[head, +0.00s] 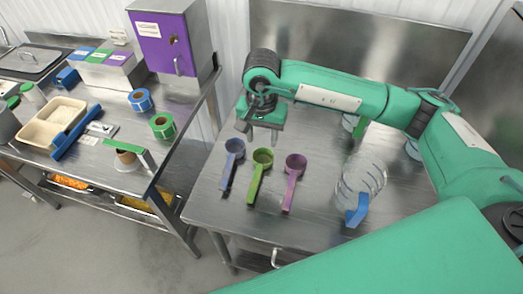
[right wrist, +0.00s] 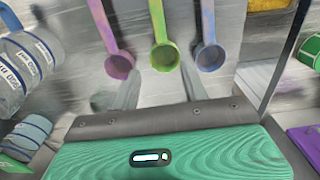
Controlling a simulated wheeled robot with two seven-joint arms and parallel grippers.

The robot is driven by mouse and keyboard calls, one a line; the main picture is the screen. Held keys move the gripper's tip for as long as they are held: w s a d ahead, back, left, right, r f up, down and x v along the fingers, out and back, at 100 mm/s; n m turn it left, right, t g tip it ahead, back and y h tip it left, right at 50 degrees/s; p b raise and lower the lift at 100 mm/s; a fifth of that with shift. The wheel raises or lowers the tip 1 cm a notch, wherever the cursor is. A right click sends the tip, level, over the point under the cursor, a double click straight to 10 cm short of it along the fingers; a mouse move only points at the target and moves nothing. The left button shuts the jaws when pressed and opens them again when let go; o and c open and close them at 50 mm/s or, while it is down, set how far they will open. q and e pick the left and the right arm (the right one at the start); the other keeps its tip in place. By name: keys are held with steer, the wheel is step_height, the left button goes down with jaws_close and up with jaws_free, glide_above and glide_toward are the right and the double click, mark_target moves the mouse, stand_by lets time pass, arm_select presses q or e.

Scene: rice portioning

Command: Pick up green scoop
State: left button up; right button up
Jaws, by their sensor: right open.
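The green scoop (head: 258,170) lies on the steel table between the blue scoop (head: 230,160) and the purple scoop (head: 293,178). Its bowl is toward the back and its handle toward the front edge. My right gripper (head: 262,132) is open and empty, just behind the scoops' bowls. In the right wrist view, the green scoop (right wrist: 164,53) shows ahead of the right gripper (right wrist: 161,88), lined up between its two fingers. The purple scoop (right wrist: 118,62) and blue scoop (right wrist: 209,55) show on either side. My left gripper is not in view.
A clear ringed container (head: 362,182) with a blue handle stands right of the scoops. The left counter holds a tray (head: 38,138), tape rolls (head: 162,126) and a purple-doored box (head: 165,42). The table's front left is clear.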

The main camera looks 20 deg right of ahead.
steer(key=p, duration=0.3)
glide_above(260, 166)
steer(key=f, duration=0.7)
steer(key=shift+s+d+f, duration=0.1)
steer(key=shift+d+f, duration=0.1)
steer(key=shift+f, duration=0.35)
steer(key=shift+a+f+p, duration=0.15)
steer(key=shift+f+p, duration=0.4)
step_height(260, 166, down, 3)
steer(key=shift+a+f+p, duration=0.1)
steer(key=shift+f+p, duration=0.05)
steer(key=shift+p, duration=0.7)
steer(key=shift+f, duration=0.3)
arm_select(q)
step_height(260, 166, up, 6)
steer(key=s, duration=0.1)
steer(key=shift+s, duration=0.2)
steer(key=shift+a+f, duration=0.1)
arm_select(e)
steer(key=shift+c, duration=0.4)
jaws_close()
